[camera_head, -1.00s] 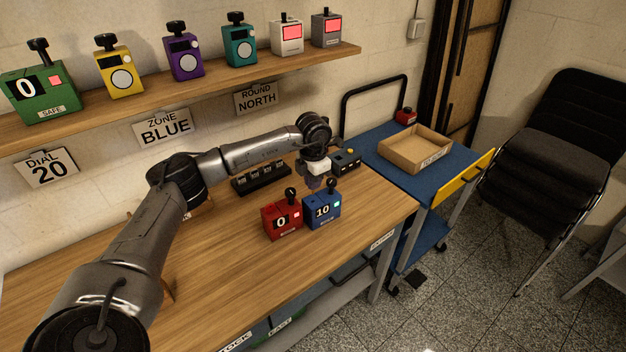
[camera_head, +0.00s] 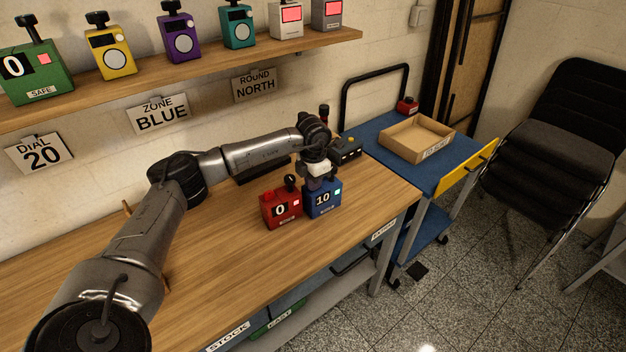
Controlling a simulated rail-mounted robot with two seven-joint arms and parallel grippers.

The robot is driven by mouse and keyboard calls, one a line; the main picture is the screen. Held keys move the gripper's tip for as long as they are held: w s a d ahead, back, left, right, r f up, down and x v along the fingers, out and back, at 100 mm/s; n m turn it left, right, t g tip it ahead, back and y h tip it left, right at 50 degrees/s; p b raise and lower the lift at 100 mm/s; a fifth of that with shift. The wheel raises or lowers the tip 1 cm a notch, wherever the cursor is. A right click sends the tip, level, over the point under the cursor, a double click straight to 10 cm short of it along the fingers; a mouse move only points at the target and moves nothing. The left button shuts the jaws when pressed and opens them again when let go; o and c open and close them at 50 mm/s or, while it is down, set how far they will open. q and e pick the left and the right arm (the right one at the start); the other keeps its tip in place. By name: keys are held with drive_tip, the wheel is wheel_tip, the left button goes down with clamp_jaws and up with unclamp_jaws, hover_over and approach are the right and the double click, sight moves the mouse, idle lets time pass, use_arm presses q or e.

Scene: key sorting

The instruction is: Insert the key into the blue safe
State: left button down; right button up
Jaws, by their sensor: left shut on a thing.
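The blue safe (camera_head: 324,203) stands upright on the wooden bench. Its front shows a dial reading 10 and a small cyan light. My left gripper (camera_head: 317,182) points down at the top of the blue safe, touching it or very close. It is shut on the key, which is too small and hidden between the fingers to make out. The gripper also hides part of the safe's top. The red safe (camera_head: 281,209), reading 0, stands close to the left of the blue safe. My right gripper is not in view.
A dark control box (camera_head: 345,150) sits behind the gripper. A black rack (camera_head: 262,171) lies under my forearm. A blue cart (camera_head: 384,133) with a cardboard tray (camera_head: 410,153) stands right of the bench. Other safes line the wall shelf (camera_head: 205,69). The front bench is clear.

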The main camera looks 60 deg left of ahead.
use_arm(q)
drive_tip(key=shift+f, duration=0.15)
drive_tip(key=c, duration=1.2)
unclamp_jaws()
drive_tip(key=shift+o, duration=0.2)
wheel_tip(320, 180, up, 14)
drive_tip(key=b, duration=0.1)
